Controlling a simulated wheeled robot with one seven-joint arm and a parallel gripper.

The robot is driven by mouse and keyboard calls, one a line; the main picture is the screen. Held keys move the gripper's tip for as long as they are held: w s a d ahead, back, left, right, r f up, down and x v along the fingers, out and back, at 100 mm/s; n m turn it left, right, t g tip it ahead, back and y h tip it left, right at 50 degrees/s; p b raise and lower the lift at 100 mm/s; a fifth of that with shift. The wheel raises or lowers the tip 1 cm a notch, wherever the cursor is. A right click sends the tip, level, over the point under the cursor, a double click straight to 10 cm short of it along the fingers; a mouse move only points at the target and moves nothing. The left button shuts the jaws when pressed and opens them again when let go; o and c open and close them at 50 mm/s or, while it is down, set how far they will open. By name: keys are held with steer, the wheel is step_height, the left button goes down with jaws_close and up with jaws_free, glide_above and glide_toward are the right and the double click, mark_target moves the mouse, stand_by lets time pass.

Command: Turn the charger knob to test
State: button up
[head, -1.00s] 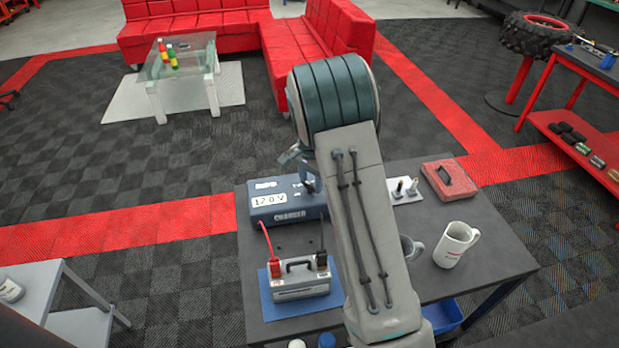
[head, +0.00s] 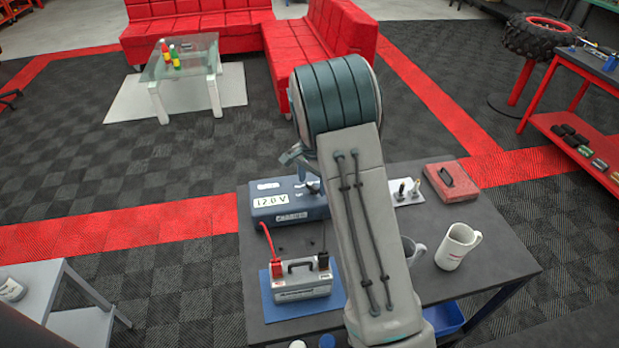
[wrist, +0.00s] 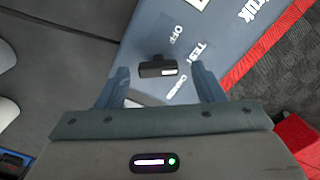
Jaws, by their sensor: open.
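My gripper (wrist: 161,78) is open, with one finger on each side of the knob and visible gaps to both. In the head view my arm hides the charger's right part and most of the gripper.
A battery (head: 301,281) with red and black clamps stands on a blue mat in front of the charger. A white mug (head: 456,248), a switch plate (head: 407,192) and a red case (head: 452,181) are on the bench right of my arm.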

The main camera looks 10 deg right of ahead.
step_height(320, 180, up, 14)
steer(key=b, duration=0.1)
steer(key=shift+f, duration=0.15)
steer(key=shift+a, duration=0.1)
